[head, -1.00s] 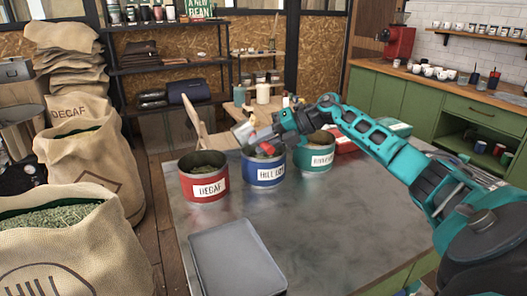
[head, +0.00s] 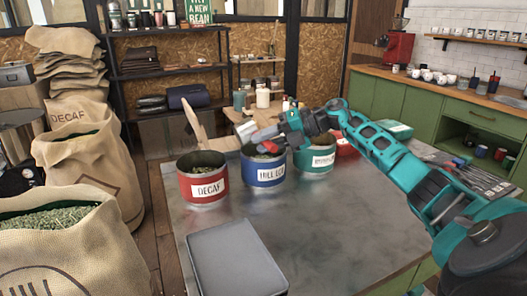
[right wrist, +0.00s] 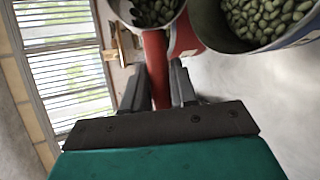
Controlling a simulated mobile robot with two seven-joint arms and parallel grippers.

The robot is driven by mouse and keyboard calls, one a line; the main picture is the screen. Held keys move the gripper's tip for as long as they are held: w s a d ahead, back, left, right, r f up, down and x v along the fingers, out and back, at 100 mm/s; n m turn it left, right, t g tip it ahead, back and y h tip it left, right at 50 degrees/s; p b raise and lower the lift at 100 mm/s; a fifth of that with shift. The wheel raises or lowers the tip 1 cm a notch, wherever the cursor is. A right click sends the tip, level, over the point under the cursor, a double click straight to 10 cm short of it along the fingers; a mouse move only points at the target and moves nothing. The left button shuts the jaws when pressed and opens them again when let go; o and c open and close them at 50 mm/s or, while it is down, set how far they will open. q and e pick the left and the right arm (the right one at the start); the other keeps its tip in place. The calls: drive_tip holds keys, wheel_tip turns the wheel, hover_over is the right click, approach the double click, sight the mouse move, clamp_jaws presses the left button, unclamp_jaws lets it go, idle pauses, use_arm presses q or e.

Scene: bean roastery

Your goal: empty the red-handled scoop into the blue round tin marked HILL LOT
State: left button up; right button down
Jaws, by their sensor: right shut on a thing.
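My right gripper (head: 279,143) is shut on the red handle of the scoop (head: 262,134). The metal scoop is held above the back of the blue round tin (head: 265,178) labelled HILL LOT, apart from its wall. In the right wrist view the red handle (right wrist: 156,75) lies between the fingers, and green beans show in the scoop's bowl (right wrist: 150,12) at its far end. The blue tin, with green beans inside, fills the upper right there (right wrist: 228,38). How far the scoop is tilted is hard to tell. My left gripper is not in view.
A red tin (head: 190,187) labelled DECAF stands left of the blue tin, and a green tin (head: 315,167) stands to its right. The table (head: 340,225) is bare at front centre. Sacks stand at left.

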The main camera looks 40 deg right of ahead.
use_arm(q)
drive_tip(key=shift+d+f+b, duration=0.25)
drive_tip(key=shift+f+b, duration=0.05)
drive_tip(key=shift+b, duration=0.1)
use_arm(e)
drive_tip(key=shift+s+d+f+y, duration=0.1)
drive_tip(key=shift+d+f+y, duration=0.1)
drive_tip(key=shift+d+y, duration=0.1)
use_arm(q)
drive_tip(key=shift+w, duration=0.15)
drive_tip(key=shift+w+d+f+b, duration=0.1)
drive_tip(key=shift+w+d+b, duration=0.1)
drive_tip(key=shift+b, duration=0.45)
use_arm(e)
drive_tip(key=shift+s+d+f+t+y, duration=0.1)
drive_tip(key=shift+d+f+t+y, duration=0.2)
drive_tip(key=shift+t, duration=0.2)
use_arm(q)
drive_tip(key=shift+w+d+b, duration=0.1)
drive_tip(key=shift+b, duration=0.3)
use_arm(e)
drive_tip(key=shift+d+r+m+y, duration=0.1)
drive_tip(key=shift+d+m+y, duration=0.05)
drive_tip(key=shift+m+y, duration=0.15)
